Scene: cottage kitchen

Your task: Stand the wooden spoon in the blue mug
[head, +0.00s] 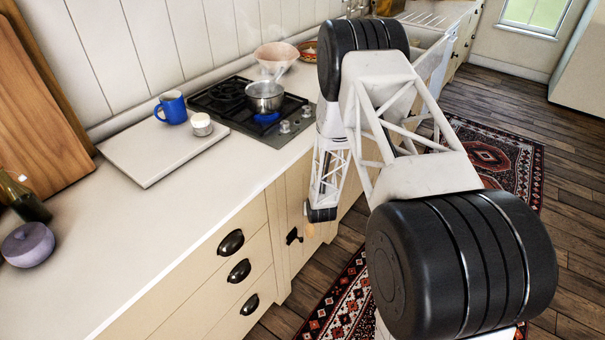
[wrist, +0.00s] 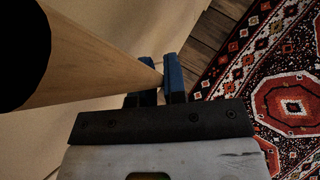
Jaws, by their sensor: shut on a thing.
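The blue mug (head: 174,109) stands upright on a white board on the counter, left of the stove. My gripper (head: 318,216) hangs in front of the cabinet fronts, below the counter edge and well to the right of the mug. In the wrist view its blue fingers (wrist: 159,84) are shut on the wooden spoon (wrist: 105,67), whose pale wood runs from the fingers to the upper left and looks wide close to the camera. A dark rounded patch covers its near end. In the head view only a small tan bit of the spoon (head: 310,230) shows below the gripper.
The white board (head: 145,160) also bears a small white pot (head: 201,125). A saucepan (head: 265,96) stands on the stove (head: 240,110) by a blue flame. A pink bowl (head: 276,55) is behind. The front counter is clear.

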